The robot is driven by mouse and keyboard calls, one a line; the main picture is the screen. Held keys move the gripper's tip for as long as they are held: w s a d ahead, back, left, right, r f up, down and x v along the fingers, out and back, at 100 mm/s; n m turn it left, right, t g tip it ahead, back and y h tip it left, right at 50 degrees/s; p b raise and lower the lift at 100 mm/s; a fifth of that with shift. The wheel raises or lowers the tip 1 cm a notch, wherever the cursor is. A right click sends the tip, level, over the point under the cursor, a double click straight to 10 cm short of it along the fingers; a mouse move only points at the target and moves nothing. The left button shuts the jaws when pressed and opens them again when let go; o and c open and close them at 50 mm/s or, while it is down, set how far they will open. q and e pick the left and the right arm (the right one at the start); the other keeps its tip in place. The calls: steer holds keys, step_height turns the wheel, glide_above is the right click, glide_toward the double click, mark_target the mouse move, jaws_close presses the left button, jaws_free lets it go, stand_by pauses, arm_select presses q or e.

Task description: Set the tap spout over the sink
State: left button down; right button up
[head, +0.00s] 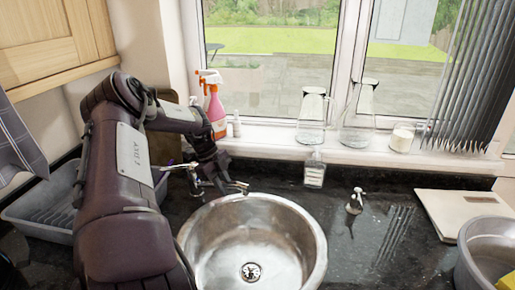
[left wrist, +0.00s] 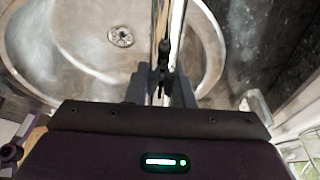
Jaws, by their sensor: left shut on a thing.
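The round steel sink (head: 292,235) is set in the dark counter, with its drain in the middle. It also fills the upper left of the left wrist view (left wrist: 75,40). My left gripper (head: 222,184) is at the sink's back left rim, shut on the tap spout (head: 238,187). The spout's end shows just past the fingers, near the back rim. In the left wrist view the shiny spout (left wrist: 160,18) runs up from between the fingers, across the right part of the sink. My right gripper is not in view.
A grey dish rack (head: 40,222) stands left, partly behind my arm. An orange spray bottle (head: 214,108) and glass jugs (head: 358,118) stand on the windowsill. A soap bottle (head: 314,172), a small dispenser (head: 355,202), a pale board (head: 458,208) and a grey tub (head: 484,258) are right.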

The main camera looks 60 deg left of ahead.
arm_select(q)
steer(key=shift+s+d+r+m, duration=0.1)
steer(key=shift+s+r+m, duration=0.1)
steer(key=shift+s+m, duration=0.2)
steer(key=shift+s+d+f+m+g+p, duration=0.1)
steer(key=shift+s+d+m+g+p, duration=0.1)
steer(key=shift+s+m+g+p, duration=0.6)
steer(key=c, duration=1.3)
jaws_free()
steer(key=shift+s+t, duration=0.3)
steer(key=shift+s, duration=0.05)
steer(key=shift+b, duration=0.3)
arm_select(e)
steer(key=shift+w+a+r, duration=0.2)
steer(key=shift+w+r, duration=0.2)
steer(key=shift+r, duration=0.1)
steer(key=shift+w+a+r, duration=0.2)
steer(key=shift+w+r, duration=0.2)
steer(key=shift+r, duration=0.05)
arm_select(q)
steer(key=b+v, duration=0.1)
steer(key=v, duration=0.6)
steer(key=shift+a+r+b, duration=0.25)
steer(key=shift+r+b, duration=0.05)
steer(key=shift+b, duration=0.05)
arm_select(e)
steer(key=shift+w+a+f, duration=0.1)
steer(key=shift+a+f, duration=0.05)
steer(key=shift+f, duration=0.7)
